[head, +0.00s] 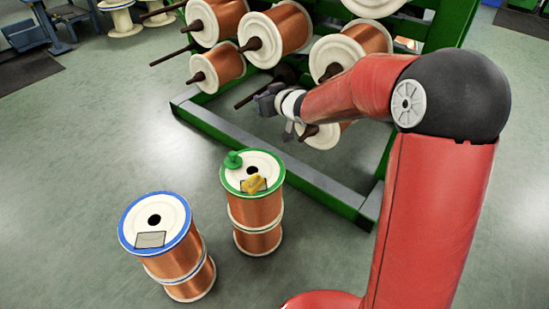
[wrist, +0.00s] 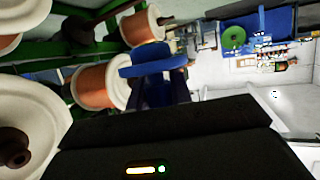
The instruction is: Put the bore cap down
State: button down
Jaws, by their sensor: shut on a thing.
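A blue cap with a flat round head (wrist: 153,62) sits between the dark blue fingers of my gripper (wrist: 165,92) in the wrist view. My gripper is shut on this bore cap. In the head view my gripper (head: 266,100) is small and dark, in front of the creel's lower spools, and the cap cannot be made out there. A green cap (head: 232,160) stands on the top flange of the green-rimmed spool (head: 257,208), beside its bore. The blue-rimmed spool (head: 175,262) has an open, dark bore and a grey label on top.
A yellow object (head: 253,184) lies on the green-rimmed spool. The green creel frame (head: 280,165) carries several copper spools on dark spindles (head: 173,56) behind my gripper. The floor (head: 90,150) left of the standing spools is clear.

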aim_at(267, 157)
notch_tip(267, 157, down, 20)
jog(key=b, duration=0.4)
jog(key=shift+r, duration=0.25)
jog(key=shift+f+b, duration=0.2)
jog(key=shift+b, duration=0.1)
jog(key=c, duration=1.3)
grip_release()
jog(key=shift+o, duration=0.2)
jog(key=shift+r, duration=0.1)
